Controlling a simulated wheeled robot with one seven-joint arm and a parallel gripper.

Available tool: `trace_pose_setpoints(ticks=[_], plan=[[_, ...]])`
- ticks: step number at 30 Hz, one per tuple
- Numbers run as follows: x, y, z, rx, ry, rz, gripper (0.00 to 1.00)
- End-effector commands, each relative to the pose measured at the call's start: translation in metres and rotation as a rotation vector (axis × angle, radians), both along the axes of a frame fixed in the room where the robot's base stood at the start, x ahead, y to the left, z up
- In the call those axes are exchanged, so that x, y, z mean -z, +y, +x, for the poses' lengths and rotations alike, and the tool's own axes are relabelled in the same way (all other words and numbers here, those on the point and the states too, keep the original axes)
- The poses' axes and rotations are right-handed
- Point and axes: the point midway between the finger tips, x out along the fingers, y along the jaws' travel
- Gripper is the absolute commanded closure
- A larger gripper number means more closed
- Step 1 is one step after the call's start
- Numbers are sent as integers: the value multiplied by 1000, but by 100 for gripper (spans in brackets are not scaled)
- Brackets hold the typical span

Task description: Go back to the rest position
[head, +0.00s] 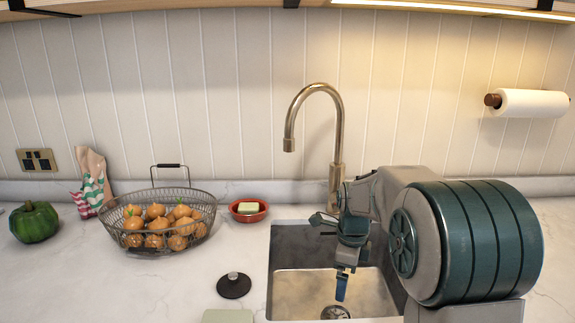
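My gripper (342,287) points down over the sink (285,283), at the end of my green and grey arm, which comes in from the right. Its narrow blue tip hangs above the basin, close to the drain in the picture. The tip is small and seen edge-on, so I cannot tell whether it is open or shut, or whether it holds anything.
A brass faucet (338,130) stands behind the sink, close to my arm in the picture. Left are a red dish with a sponge (249,209), a black lid (233,286), a wire basket (128,222) of onions and a green pepper (34,223). A paper towel roll (533,103) hangs right.

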Motion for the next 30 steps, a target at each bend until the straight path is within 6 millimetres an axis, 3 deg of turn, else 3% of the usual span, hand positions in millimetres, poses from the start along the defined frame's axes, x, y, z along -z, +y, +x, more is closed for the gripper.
trace_pose_setpoints(ticks=[1,3,15,24,30], plan=[[-18,0,-14,-98,-16,-3,0],[-32,0,-31,-243,-33,-10,0],[-89,0,-133,-1077,-119,-105,0],[-105,1,-204,-1663,-147,-224,0],[-104,0,-228,-1884,-144,-276,0]])
